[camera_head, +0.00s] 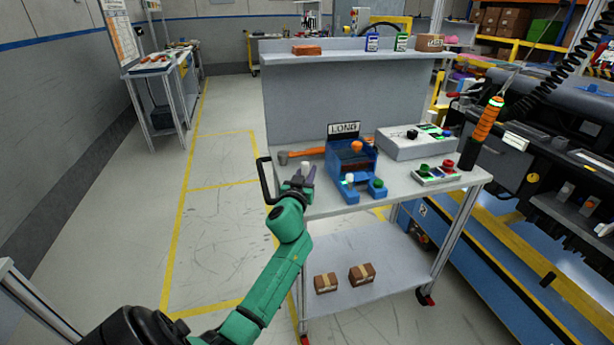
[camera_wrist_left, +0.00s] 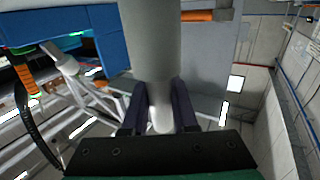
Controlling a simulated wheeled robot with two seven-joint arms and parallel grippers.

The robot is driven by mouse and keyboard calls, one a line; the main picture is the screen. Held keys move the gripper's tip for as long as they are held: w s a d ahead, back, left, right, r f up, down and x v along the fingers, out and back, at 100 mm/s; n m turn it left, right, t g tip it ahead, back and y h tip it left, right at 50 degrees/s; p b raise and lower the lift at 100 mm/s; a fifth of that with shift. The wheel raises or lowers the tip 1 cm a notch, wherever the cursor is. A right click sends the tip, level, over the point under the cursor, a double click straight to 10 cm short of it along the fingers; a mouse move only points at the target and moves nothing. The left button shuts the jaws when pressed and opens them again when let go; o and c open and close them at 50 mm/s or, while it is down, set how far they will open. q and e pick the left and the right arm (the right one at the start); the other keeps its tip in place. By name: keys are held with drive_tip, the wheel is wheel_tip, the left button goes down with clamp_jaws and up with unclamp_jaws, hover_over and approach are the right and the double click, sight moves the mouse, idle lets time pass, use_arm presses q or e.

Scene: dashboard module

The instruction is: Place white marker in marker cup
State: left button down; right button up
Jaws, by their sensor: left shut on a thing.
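My left gripper (camera_head: 303,178) is at the left end of the workbench top, in front of the hammer. It is shut on a white marker (camera_head: 306,168), whose pale end shows between the fingers. In the left wrist view the marker (camera_wrist_left: 152,40) is a large pale grey cylinder, with its whitish far end between the dark fingers (camera_wrist_left: 160,108). A dark upright cylinder (camera_head: 469,154) stands at the right end of the bench; I cannot tell if it is the marker cup. My right gripper is not in view.
On the workbench (camera_head: 400,185) are a blue holder (camera_head: 348,158) by a "LONG" sign, an orange-handled hammer (camera_head: 305,153), a grey control box (camera_head: 410,143) and a small button box (camera_head: 437,173). An orange tool (camera_head: 487,122) hangs at the right. Cartons (camera_head: 361,273) lie on the lower shelf.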

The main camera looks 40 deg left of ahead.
use_arm(q)
drive_tip(key=c, duration=0.7)
unclamp_jaws()
drive_tip(key=v, duration=1.2)
drive_tip(key=shift+b, duration=0.35)
